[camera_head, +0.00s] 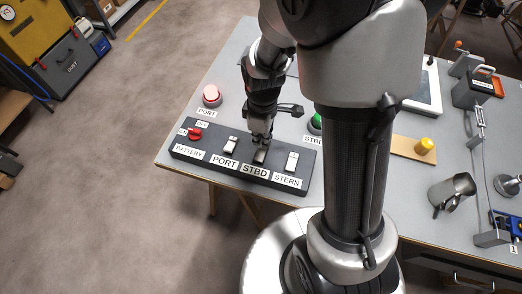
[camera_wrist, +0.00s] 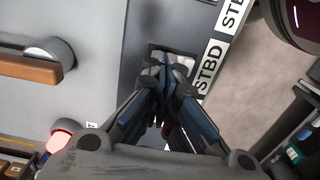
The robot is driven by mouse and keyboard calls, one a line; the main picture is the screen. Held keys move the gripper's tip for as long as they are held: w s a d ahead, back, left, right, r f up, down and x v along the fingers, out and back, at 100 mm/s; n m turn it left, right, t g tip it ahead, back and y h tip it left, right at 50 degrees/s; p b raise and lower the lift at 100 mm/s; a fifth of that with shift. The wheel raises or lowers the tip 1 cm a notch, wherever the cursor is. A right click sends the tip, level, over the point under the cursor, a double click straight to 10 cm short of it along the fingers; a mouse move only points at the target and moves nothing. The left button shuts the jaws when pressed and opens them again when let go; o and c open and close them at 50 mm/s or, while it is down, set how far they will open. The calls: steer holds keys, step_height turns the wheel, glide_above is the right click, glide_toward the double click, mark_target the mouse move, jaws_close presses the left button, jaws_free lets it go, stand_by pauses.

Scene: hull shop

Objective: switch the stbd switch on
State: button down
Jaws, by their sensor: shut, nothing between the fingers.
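The dark switch panel (camera_head: 180,168) lies near the table's front edge, with labels BATTERY, PORT, STBD and STERN. The stbd switch (camera_head: 260,157) is a rocker behind the STBD label (camera_head: 255,171), between the port switch (camera_head: 230,146) and the stern switch (camera_head: 292,161). My gripper (camera_head: 262,140) is shut and empty, pointing down at the stbd switch. In the wrist view the fingertips (camera_wrist: 167,66) are over the stbd switch (camera_wrist: 155,52) and hide much of it. I cannot tell whether they touch it, or which way the rocker is tipped.
A red battery knob (camera_head: 194,134) is at the panel's left end. A yellow knob (camera_head: 424,146) and a metal mug (camera_head: 452,191) are to the right.

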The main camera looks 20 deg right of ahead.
steer(key=shift+f+b, duration=0.9)
steer(key=shift+f, duration=0.3)
stand_by(0.6)
steer(key=shift+r, duration=0.15)
steer(key=shift+r+p, duration=3)
steer(key=shift+r, duration=0.4)
steer(key=shift+r, duration=0.1)
step_height(320, 180, up, 7)
steer(key=m+t, duration=0.1)
steer(key=m, duration=0.1)
glide_above(264, 152)
steer(key=s+r+m+t, duration=0.3)
steer(key=s+r+m, duration=0.5)
steer(key=s+r, duration=0.5)
steer(key=shift+s+r+m+t, duration=0.3)
steer(key=shift+s+r+m, duration=0.1)
steer(key=shift+r, duration=0.3)
